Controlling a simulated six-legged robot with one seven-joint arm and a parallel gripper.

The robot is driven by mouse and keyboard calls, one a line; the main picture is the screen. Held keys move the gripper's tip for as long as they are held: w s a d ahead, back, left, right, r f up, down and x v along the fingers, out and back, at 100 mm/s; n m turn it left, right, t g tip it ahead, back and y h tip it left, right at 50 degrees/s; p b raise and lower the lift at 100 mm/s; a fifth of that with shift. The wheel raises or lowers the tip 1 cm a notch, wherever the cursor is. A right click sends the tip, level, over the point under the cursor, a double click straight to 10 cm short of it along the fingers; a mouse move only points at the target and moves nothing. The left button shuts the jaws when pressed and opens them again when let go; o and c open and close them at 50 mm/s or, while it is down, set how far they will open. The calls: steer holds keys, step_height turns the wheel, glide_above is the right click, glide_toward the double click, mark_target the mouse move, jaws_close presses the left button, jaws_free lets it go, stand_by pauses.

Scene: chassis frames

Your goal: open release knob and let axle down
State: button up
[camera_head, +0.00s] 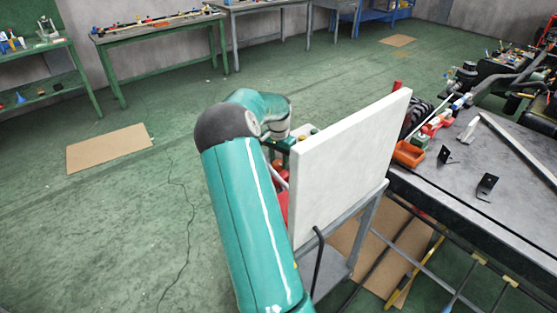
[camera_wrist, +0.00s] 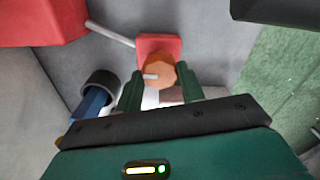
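An orange faceted knob (camera_wrist: 162,71) with a short pale pin sits on a red block (camera_wrist: 150,42) in the wrist view. My gripper (camera_wrist: 160,75) has its two green fingers spread, one tip on each side of the knob's lower part. A gap shows beside the knob, so the fingers do not look closed on it. A pale metal rod (camera_wrist: 110,34) runs from the red block to the upper left; I cannot tell whether it is the axle. In the head view, the white panel hides my gripper and the knob.
A white upright panel (camera_head: 345,165) stands close to my arm. A dark workbench (camera_head: 470,195) with brackets and an orange bin (camera_head: 408,153) is at the right. In the wrist view, a blue part with a dark ring (camera_wrist: 100,84) lies left of my fingers. Open green floor is at the left.

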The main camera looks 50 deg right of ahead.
steer(key=shift+n, duration=0.4)
steer(key=n, duration=0.5)
steer(key=shift+n, duration=0.3)
steer(key=n, duration=0.5)
steer(key=shift+n, duration=0.3)
steer(key=o, duration=1)
steer(key=shift+c, duration=0.2)
